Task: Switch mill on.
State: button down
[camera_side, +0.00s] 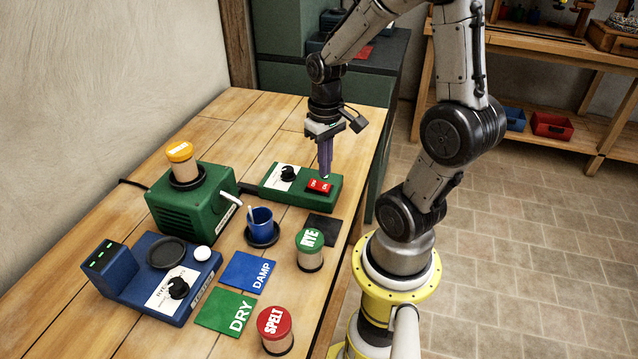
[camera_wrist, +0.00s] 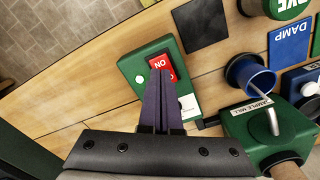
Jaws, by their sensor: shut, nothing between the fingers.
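The green control box (camera_side: 329,201) has a black knob (camera_side: 288,173) and a red rocker switch (camera_side: 319,186). In the wrist view the box (camera_wrist: 131,67) shows the red switch (camera_wrist: 161,62) lettered ON, with a pale round spot beside it. My gripper (camera_side: 325,174) points down at the switch, fingers together and empty. In the wrist view the fingertips (camera_wrist: 160,77) cover part of the switch; I cannot tell whether they touch it. The green mill (camera_side: 184,220), with an orange-lidded jar (camera_side: 183,160) on it, stands left of the box; the wrist view shows it too (camera_wrist: 270,132).
A blue cup (camera_side: 259,220) on a dark saucer, a RYE jar (camera_side: 310,248) and a SPELT jar (camera_side: 275,328) stand nearer the front. The table's right edge is close to the box.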

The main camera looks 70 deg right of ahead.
aim_at(324, 187)
jog(key=shift+r, duration=1.9)
jog(key=shift+a, duration=0.1)
jog(key=s+a+r+n+t, duration=0.2)
jog(key=a+r+n+t, duration=0.3)
jog(key=a, duration=0.8)
notch_tip(324, 187, up, 4)
jog(key=shift+s+a+f+n+t, duration=0.1)
jog(key=shift+s+a+n+t, duration=0.2)
jog(key=shift+a+n, duration=0.15)
